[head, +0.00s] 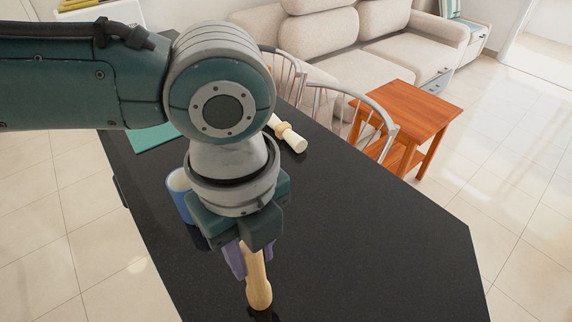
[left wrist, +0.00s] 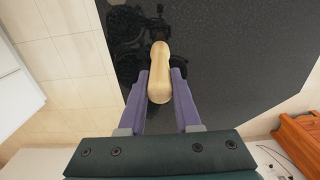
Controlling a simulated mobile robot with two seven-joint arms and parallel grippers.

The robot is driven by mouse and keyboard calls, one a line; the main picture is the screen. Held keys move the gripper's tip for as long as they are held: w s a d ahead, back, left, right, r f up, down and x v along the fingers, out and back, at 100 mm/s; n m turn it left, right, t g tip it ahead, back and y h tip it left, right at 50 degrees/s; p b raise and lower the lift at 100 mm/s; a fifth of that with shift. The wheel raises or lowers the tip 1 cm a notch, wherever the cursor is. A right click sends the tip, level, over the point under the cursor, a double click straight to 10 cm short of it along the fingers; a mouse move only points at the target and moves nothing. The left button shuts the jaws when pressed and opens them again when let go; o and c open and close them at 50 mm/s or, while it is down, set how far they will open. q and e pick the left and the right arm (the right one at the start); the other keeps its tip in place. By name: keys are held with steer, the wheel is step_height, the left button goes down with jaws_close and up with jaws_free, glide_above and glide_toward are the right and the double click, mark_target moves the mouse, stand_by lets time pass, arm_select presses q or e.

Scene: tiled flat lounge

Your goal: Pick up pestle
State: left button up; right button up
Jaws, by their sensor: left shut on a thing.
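The pestle (head: 258,283) is a pale wooden rod with a rounded, thicker lower end. My left gripper (head: 245,262) is shut on it, with purple fingers on either side, and it hangs roughly upright over the black table (head: 390,245). In the left wrist view the pestle (left wrist: 159,75) sits between the two purple fingers of the left gripper (left wrist: 160,88). I cannot tell for sure whether its lower end touches the tabletop. Its upper part is hidden by the gripper in the head view. My right gripper is not in view.
A blue cup (head: 179,190) stands just left of the left gripper, partly hidden. A teal mat (head: 153,137) and a cream roll-shaped object (head: 288,134) lie farther back. Metal-backed chairs (head: 345,105) line the far edge. The table's right part is clear.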

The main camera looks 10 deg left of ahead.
arm_select(q)
jaws_close()
